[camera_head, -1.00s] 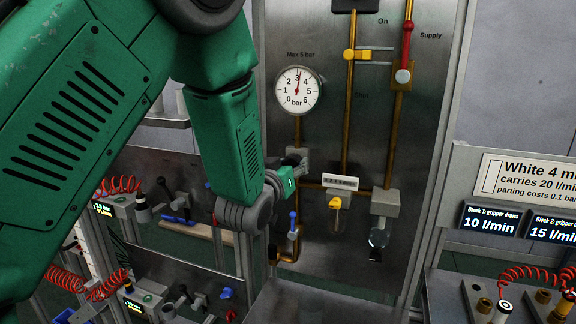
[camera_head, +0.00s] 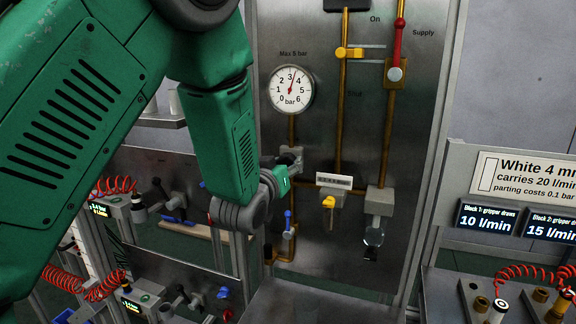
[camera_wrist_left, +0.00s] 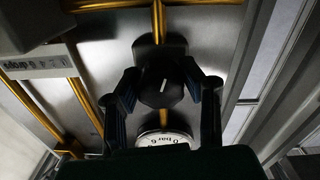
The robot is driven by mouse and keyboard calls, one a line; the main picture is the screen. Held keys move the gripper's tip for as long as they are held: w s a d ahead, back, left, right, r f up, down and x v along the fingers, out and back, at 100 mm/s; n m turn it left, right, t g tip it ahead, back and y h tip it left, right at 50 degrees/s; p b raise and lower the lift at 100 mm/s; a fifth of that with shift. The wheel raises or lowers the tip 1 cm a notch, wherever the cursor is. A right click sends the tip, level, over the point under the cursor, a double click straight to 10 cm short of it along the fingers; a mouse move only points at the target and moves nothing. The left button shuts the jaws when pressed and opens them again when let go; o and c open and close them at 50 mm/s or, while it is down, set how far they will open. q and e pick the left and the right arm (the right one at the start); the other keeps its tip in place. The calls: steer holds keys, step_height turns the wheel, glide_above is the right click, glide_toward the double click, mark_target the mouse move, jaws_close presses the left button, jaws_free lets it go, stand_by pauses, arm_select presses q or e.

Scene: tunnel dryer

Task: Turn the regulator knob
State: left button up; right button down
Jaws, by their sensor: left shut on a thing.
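The regulator knob (camera_wrist_left: 163,88) is dark with a white mark on its face, in the middle of the left wrist view. My left gripper (camera_wrist_left: 166,78) is shut on it, one finger on each side. In the head view my left gripper (camera_head: 287,168) is at the regulator body on the metal panel, and the wrist mostly hides the knob. The round white pressure gauge (camera_head: 291,91), marked 0 to 6 bar under a "Max 5 bar" label, stands above it. Its red needle points a little past 3. My right gripper is not in view.
Brass pipes (camera_head: 340,110) run down the panel, with a red-handled supply valve (camera_head: 397,40) at upper right. A yellow-knobbed part (camera_head: 329,202) and a blue-handled valve (camera_head: 289,224) are close to my gripper. A bench with red coiled hoses stands at right.

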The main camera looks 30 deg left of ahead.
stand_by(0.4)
arm_select(q)
steer(key=o, duration=1.2)
steer(key=shift+s, duration=0.1)
steer(key=shift+c, duration=0.2)
steer(key=shift+s, duration=0.1)
steer(key=v, duration=0.7)
steer(key=shift+s, duration=0.2)
